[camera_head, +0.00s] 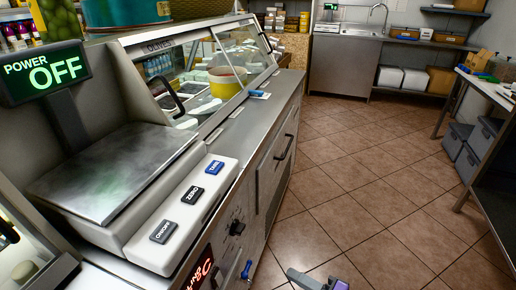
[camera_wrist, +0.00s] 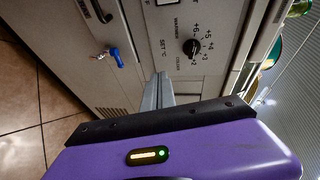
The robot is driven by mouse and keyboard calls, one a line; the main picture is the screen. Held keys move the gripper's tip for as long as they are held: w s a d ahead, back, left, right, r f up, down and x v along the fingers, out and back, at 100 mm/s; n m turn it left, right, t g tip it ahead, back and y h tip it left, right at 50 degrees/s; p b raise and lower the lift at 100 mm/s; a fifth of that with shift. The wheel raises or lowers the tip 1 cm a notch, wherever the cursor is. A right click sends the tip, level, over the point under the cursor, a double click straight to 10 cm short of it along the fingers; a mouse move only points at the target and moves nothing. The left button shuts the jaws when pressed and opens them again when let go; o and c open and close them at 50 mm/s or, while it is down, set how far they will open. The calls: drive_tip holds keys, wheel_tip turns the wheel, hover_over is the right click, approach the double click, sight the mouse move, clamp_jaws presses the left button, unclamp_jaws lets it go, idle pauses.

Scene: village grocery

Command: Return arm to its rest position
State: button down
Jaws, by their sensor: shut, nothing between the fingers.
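My gripper shows at the bottom edge of the head view (camera_head: 293,273), low over the tiled floor beside the counter, mostly cut off by the frame. In the wrist view my gripper (camera_wrist: 159,80) has its grey fingers together, with nothing between them. Its purple and black body fills the lower part of that view. The fingers point toward the counter's front panel (camera_wrist: 150,45); I cannot tell how close they are. The rest of my arm is out of view.
A scale (camera_head: 115,175) with a "POWER OFF" display (camera_head: 43,73) stands on the counter at left. A control knob (camera_wrist: 191,47) and a blue-handled key (camera_wrist: 117,57) protrude from the counter front. The tiled floor (camera_head: 370,185) is clear. A table (camera_head: 490,95) stands at right.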

drive_tip(key=s+d+f+t+h, duration=0.2)
drive_tip(key=d+f+h, duration=0.2)
drive_tip(key=d+h, duration=0.1)
drive_tip(key=s+d+r+n+t+h, duration=0.1)
drive_tip(key=s+d+r+h, duration=0.1)
drive_tip(key=s+d+h, duration=0.3)
drive_tip(key=s+d+r+t+h, duration=0.2)
drive_tip(key=s+d, duration=0.1)
drive_tip(key=s, duration=0.5)
drive_tip(key=s+a+r+n, duration=0.25)
drive_tip(key=s+r, duration=0.35)
drive_tip(key=s, duration=0.4)
drive_tip(key=s+a+r+n, duration=0.1)
drive_tip(key=s+r+n, duration=0.2)
drive_tip(key=s+r, duration=0.5)
wheel_tip(320, 180, up, 12)
drive_tip(key=s+p, duration=0.2)
drive_tip(key=p, duration=1.2)
drive_tip(key=shift+r+p, duration=0.2)
drive_tip(key=shift+p, duration=0.2)
